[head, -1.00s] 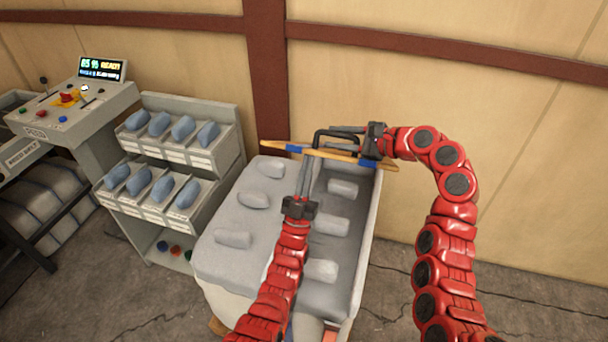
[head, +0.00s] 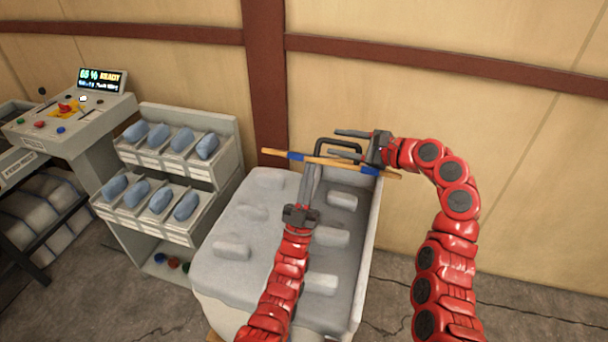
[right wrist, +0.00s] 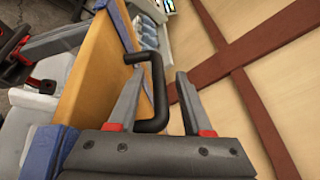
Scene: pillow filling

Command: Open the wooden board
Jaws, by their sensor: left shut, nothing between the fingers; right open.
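The wooden board (head: 325,161) shows edge-on in the head view, standing across the far part of the grey bin, with blue patches and a black handle (head: 322,146) on its far side. In the right wrist view the board (right wrist: 92,70) is at left and its handle (right wrist: 158,92) lies between my right fingers. My right gripper (head: 345,144) is open around the handle; it also shows in the right wrist view (right wrist: 150,98). My left gripper (head: 312,172) is shut and empty, its tips close to the board's near side. I cannot tell if they touch it.
The grey bin (head: 215,270) holds several pale lumps. A shelf rack (head: 222,165) with several blue pillow-like pieces stands left of it. A control console (head: 75,115) with a lit screen is farther left. A wooden wall (head: 430,35) closes off the back.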

